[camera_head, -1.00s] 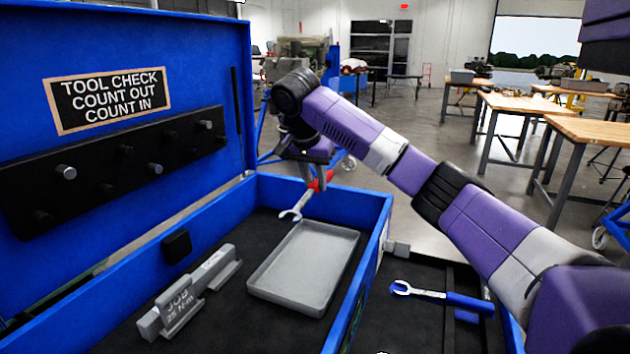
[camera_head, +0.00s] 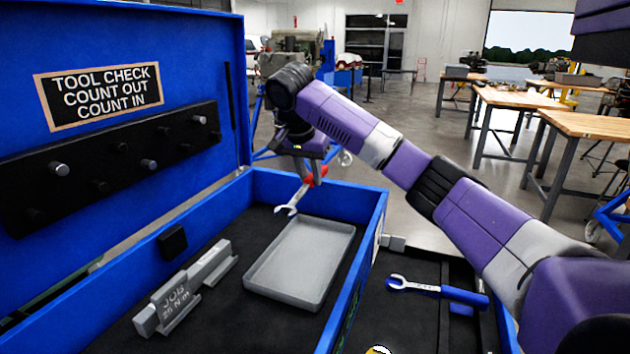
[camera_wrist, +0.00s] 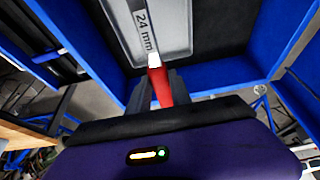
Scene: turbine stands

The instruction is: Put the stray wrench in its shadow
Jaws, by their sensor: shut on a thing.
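My gripper (camera_head: 314,172) is shut on a red-handled wrench (camera_head: 292,204) and holds it above the blue chest, behind the grey tray. The wrench's open silver end points down and to the left. In the wrist view my gripper (camera_wrist: 158,85) grips the red handle, and the wrench's shank (camera_wrist: 143,22) reads "24 mm". A blue-handled wrench (camera_head: 436,290) lies in the dark drawer at the right. No wrench-shaped shadow can be made out clearly in these views.
A grey tray (camera_head: 262,288) lies on the chest's dark floor (camera_head: 248,325). A grey holder marked "JOB 25 N·m" (camera_head: 182,296) stands left of it. The blue lid carries a black peg rail (camera_head: 120,172). The blue chest wall (camera_head: 352,290) separates tray and drawer.

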